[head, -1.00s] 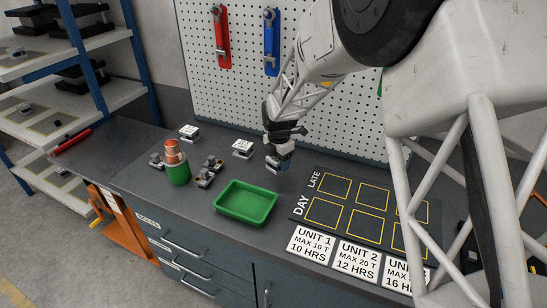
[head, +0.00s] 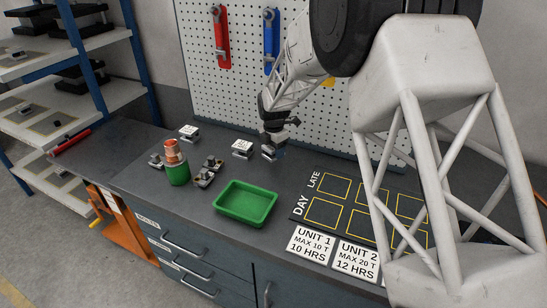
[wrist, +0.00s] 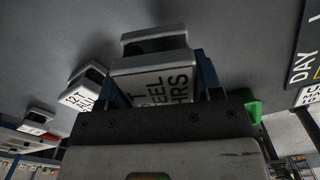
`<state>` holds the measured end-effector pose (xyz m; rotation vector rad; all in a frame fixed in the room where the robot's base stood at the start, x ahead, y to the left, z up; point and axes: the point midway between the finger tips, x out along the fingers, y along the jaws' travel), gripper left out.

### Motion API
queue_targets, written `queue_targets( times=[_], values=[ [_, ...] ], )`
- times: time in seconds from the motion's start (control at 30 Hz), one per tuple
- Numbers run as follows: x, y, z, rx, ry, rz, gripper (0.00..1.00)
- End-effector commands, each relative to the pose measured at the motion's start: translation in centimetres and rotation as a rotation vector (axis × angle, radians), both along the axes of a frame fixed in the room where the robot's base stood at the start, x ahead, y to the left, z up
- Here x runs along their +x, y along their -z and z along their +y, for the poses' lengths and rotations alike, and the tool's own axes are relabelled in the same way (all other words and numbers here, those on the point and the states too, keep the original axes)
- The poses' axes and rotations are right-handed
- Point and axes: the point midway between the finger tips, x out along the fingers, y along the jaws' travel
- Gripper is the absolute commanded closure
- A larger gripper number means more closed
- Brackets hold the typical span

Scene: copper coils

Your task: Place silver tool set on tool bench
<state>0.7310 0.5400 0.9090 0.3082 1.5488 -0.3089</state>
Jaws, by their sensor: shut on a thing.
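My gripper (head: 271,149) is over the bench's back part, right of a labelled silver-grey block (head: 242,147). In the wrist view, my gripper (wrist: 160,95) is shut on another silver-grey block (wrist: 155,72), with blue fingers at its sides. Its white label is partly hidden and shows "EEL" and "HRS". I cannot tell whether it touches the bench. The dark grey tool bench (head: 215,148) runs below the pegboard. No thing is plainly marked as the silver tool set.
A green tray (head: 246,203), a green holder with copper coils (head: 176,165), small metal parts (head: 208,172) and another labelled block (head: 189,131) stand on the bench. A black board with yellow squares (head: 330,195) lies right. Pegboard (head: 245,70) rises behind. Bench surface between tray and blocks is clear.

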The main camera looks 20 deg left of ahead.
Motion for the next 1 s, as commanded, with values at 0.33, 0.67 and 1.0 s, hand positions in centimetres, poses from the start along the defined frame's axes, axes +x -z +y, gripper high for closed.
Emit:
queue_targets(
  times=[0.33, 0.67, 1.0],
  values=[
    [0.0, 2.1, 0.0, 0.000, 0.000, 0.000, 0.79],
    [0.0, 3.4, 0.0, 0.001, 0.000, -0.002, 0.79],
    [0.0, 3.8, 0.0, 0.001, 0.000, 0.000, 0.39]
  ],
)
